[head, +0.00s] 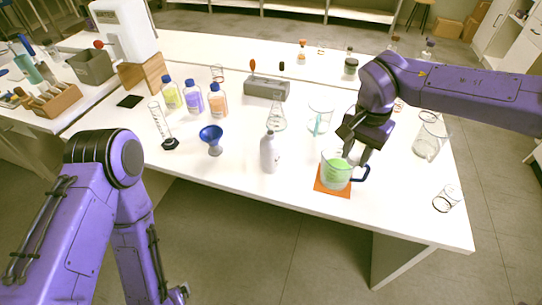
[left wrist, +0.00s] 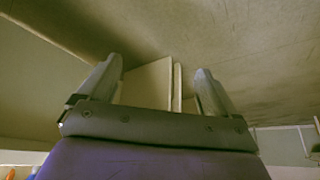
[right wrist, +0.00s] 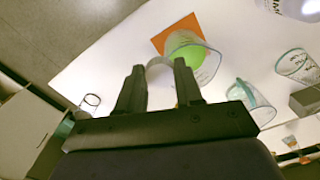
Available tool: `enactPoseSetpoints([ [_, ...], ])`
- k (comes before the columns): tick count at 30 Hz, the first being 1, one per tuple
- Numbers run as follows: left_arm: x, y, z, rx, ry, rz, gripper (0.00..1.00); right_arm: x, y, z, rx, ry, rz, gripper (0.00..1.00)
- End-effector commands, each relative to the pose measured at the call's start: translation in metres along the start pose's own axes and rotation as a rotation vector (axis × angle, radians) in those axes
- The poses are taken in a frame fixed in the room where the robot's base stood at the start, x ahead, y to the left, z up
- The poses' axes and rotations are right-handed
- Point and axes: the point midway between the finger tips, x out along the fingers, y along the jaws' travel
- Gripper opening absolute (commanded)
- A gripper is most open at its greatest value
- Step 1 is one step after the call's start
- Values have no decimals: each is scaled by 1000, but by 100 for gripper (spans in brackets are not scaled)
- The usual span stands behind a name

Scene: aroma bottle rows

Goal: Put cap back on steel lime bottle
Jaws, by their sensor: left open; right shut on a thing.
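A grey-white bottle (head: 269,155) stands upright near the front middle of the table; I take it to be the steel bottle. I cannot tell whether a cap is on its neck, and I cannot pick out a loose cap. The beaker is over an orange mat (head: 330,190). My left gripper (left wrist: 155,85) is open and empty, low in front of the table.
A blue funnel-shaped cup (head: 212,138) and a graduated cylinder (head: 160,125) stand left of the bottle. A flask (head: 276,119) stands behind it, and another beaker (head: 320,120) to its right. Coloured-liquid bottles (head: 193,98) stand further back.

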Motion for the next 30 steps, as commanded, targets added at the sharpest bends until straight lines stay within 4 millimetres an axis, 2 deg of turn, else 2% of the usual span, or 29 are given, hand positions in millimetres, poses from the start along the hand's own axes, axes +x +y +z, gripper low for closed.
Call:
enactPoseSetpoints([
  [6,5,69,-38,123,167,186,92,-21,-50,-29,730,1,0,8],
  [11,-4,120,-65,209,306,312,92,-38,-87,-37,1303,1,0,8],
  [18,-32,191,-103,314,533,478,92,-55,-141,-31,2169,0,2,8],
  [26,-79,257,-136,395,793,625,92,-61,-191,-5,3123,1,1,8],
  [27,-87,266,-140,403,832,643,92,-60,-197,0,-3014,-2,-3,8],
  [30,-107,284,-149,418,923,683,92,-58,-211,13,-2681,-2,-1,8],
])
